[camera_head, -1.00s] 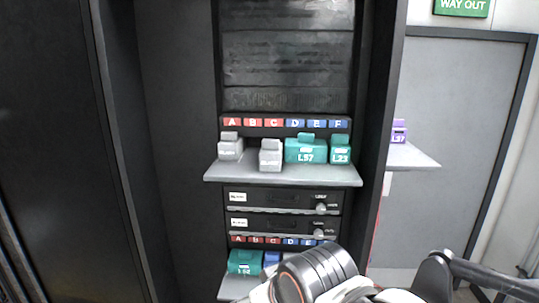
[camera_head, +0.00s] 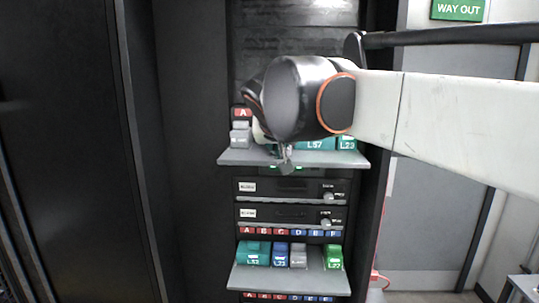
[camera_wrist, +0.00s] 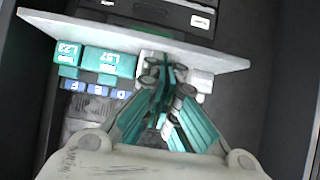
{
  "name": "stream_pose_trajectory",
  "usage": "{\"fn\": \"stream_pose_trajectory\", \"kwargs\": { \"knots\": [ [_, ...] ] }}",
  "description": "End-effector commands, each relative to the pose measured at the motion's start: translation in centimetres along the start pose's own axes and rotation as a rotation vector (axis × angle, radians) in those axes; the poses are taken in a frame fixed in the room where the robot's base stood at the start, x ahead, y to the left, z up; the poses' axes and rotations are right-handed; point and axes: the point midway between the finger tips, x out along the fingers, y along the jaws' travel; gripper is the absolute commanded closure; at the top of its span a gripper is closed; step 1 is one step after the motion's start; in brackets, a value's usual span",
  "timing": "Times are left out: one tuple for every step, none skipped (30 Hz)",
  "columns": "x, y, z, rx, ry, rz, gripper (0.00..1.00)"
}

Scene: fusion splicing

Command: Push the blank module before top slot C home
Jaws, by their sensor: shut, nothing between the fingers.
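The grey blank module before top slot C (camera_wrist: 147,56) shows in the wrist view, partly covered by my fingers. My gripper (camera_wrist: 166,66) is shut and empty, its fingertips over or against the module's face; I cannot tell whether they touch. In the head view my arm and wrist hide the module and most of the top labels, and my gripper (camera_head: 285,160) points down at the shelf's front. The top shelf (camera_head: 230,158) carries the modules.
A grey module (camera_head: 240,136) sits below label A. Teal modules L57 (camera_head: 316,144) and L23 (camera_head: 347,143) stand close on the other side. Below are two black rack units (camera_head: 290,188) and a lower shelf (camera_head: 290,284) with several modules. A dark cabinet side closes the left.

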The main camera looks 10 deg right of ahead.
Motion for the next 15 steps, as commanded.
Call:
{"fn": "stream_pose_trajectory", "kwargs": {
  "knots": [
    [0.1, -0.2, -0.3, 0.002, 0.005, 0.001, 1.0],
    [0.2, -0.3, -0.4, 0.004, 0.007, 0.001, 1.0],
    [0.3, -0.3, -0.5, 0.005, 0.008, 0.001, 1.0],
    [0.3, -0.3, -0.5, 0.005, 0.008, 0.001, 1.0],
    [0.4, -0.3, -0.6, 0.005, 0.008, 0.001, 1.0],
    [0.5, -0.3, -0.6, 0.005, 0.007, 0.001, 1.0],
    [0.6, -0.3, -0.6, 0.005, 0.007, 0.001, 1.0],
    [0.8, -0.3, -0.6, 0.005, 0.007, 0.001, 1.0],
    [0.9, -0.3, -0.6, 0.005, 0.007, 0.001, 1.0],
    [1.1, -0.3, -0.6, 0.005, 0.007, 0.002, 1.0],
    [1.2, -0.3, -0.7, 0.005, 0.006, 0.001, 1.0],
    [1.5, -0.2, -0.7, 0.005, 0.006, 0.001, 1.0],
    [1.6, -0.2, -0.8, 0.005, 0.006, 0.002, 1.0],
    [1.8, -0.2, -0.8, 0.005, 0.006, 0.002, 1.0],
    [2.0, -0.2, -0.8, 0.005, 0.006, 0.002, 1.0]
  ]
}}
